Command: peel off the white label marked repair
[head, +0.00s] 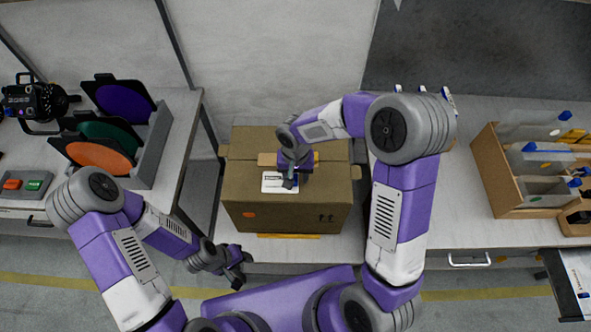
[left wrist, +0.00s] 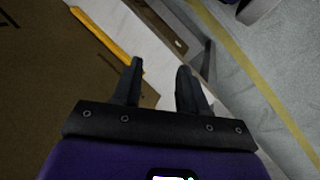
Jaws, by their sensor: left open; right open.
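The white label (head: 272,183) lies on the top of a brown cardboard box (head: 240,163), near the middle of its front edge. Its print is too small to read in the head view. My right gripper (head: 290,182) is open at the label's right part, pointing down and partly covering it; I cannot tell whether it touches. My left gripper (head: 240,270) is open and empty, low in front of the box's left corner. The left wrist view shows its two fingers (left wrist: 159,85) apart, with the box side (left wrist: 40,90) at the left.
A yellow strip (head: 290,236) lies at the box's front foot. The left bench holds a lamp (head: 35,102) and a rack with coloured filters (head: 100,155). The right bench carries a wooden divided box (head: 500,190). An open drawer (head: 575,285) stands at the far right.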

